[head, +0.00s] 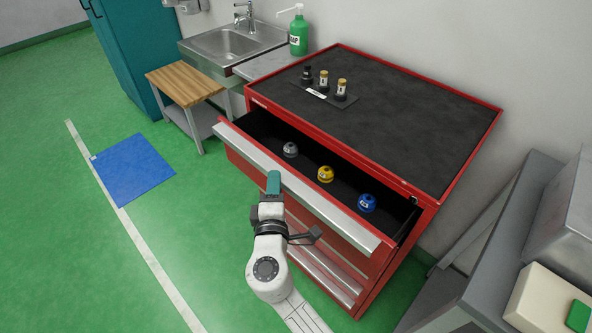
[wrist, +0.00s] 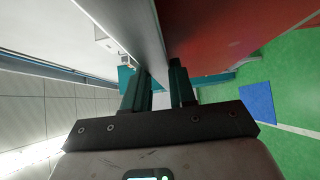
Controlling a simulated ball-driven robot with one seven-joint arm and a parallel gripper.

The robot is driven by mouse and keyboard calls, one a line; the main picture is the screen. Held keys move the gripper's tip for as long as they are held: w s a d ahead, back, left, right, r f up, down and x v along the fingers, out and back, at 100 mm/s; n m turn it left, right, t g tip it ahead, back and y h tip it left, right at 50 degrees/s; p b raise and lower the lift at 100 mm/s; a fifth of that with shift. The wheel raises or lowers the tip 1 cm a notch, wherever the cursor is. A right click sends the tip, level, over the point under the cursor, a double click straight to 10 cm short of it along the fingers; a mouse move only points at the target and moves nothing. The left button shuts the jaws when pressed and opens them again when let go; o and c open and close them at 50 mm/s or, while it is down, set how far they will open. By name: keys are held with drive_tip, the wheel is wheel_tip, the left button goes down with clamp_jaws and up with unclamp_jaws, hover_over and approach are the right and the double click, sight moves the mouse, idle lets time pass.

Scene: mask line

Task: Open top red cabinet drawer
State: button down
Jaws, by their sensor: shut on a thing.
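The red cabinet (head: 467,172) has a black top. Its top drawer (head: 395,159) is pulled out, and the dark inside shows three round items: a grey one (head: 290,149), a yellow one (head: 326,174) and a blue one (head: 367,203). A long silver handle edge (head: 330,211) runs along the drawer front. My gripper (head: 273,183) is at the middle of this handle, shut on it. In the wrist view the teal fingers (wrist: 160,80) stand on either side of the handle edge (wrist: 128,22), with the red drawer front (wrist: 215,40) beside them.
Small dark and gold-topped items (head: 325,82) stand on the cabinet top. A sink (head: 232,44), a green soap bottle (head: 298,35) and a wooden-topped stool (head: 184,84) are at the back left. A grey table (head: 497,230) stands at right.

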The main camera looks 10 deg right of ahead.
drive_tip(key=s+a+b, duration=0.2)
drive_tip(key=s+a, duration=0.4)
drive_tip(key=a, duration=0.4)
drive_tip(key=s+a+f+b, duration=0.1)
drive_tip(key=s+a+b, duration=0.2)
drive_tip(key=s+a, duration=0.4)
drive_tip(key=a, duration=0.3)
drive_tip(key=shift+a, duration=0.15)
drive_tip(key=c, duration=1.2)
unclamp_jaws()
drive_tip(key=shift+c, duration=0.2)
drive_tip(key=shift+o, duration=1.2)
drive_tip(key=shift+r, duration=0.25)
drive_tip(key=shift+s, duration=0.1)
drive_tip(key=b+v, duration=0.1)
drive_tip(key=v, duration=0.9)
drive_tip(key=shift+s, duration=0.25)
drive_tip(key=shift+a, duration=0.1)
